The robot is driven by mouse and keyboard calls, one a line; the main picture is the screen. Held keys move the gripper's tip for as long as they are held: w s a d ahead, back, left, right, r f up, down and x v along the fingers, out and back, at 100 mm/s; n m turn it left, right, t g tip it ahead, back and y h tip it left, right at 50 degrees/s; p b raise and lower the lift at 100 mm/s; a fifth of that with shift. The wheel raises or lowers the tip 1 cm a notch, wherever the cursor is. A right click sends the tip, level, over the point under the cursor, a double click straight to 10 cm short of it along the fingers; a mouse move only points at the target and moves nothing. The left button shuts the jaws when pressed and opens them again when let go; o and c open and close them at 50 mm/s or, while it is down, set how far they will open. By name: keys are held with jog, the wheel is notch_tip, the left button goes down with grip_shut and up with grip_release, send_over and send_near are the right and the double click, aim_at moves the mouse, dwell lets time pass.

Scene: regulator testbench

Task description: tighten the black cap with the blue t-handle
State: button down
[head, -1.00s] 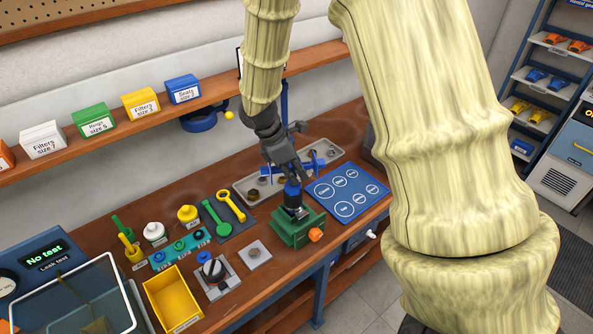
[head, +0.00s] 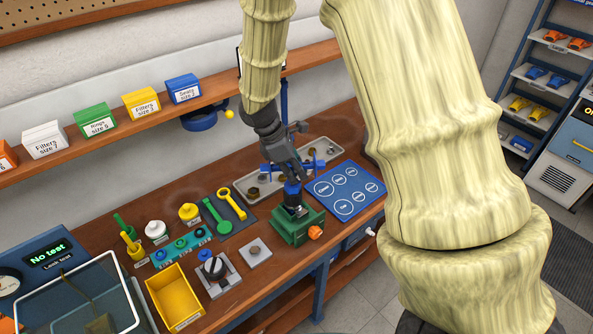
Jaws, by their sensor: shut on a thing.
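The blue t-handle (head: 292,187) stands upright on the black cap, its crossbar spreading to both sides below my fingers. My gripper (head: 290,170) points down from above and is shut on the t-handle near its crossbar. The black cap (head: 292,198) sits under the t-handle's lower end, on top of the green fixture (head: 291,228). My fingers hide part of the t-handle, and how the t-handle meets the cap is too small to tell.
A grey tray (head: 238,188) with small parts lies behind the fixture. A blue mat (head: 345,210) with white circles lies to its right. Green and yellow wrenches (head: 217,217), a grey plate (head: 255,252) and a yellow bin (head: 177,296) are to the left. A shelf with boxes runs behind.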

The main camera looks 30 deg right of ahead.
jog(key=shift+r+m+g+p, duration=0.1)
jog(key=shift+m+g+p, duration=0.4)
jog(key=shift+m+p, duration=0.75)
jog(key=shift+s+a+m, duration=0.1)
jog(key=shift+m, duration=0.25)
dwell(0.3)
jog(key=shift+m+y, duration=0.5)
jog(key=shift+m, duration=0.3)
jog(key=shift+m+g+y, duration=0.3)
jog(key=shift+m+g, duration=0.2)
jog(key=shift+m, duration=0.3)
jog(key=shift+s+a, duration=0.1)
jog(key=shift+m, duration=0.8)
jog(key=shift+y, duration=0.3)
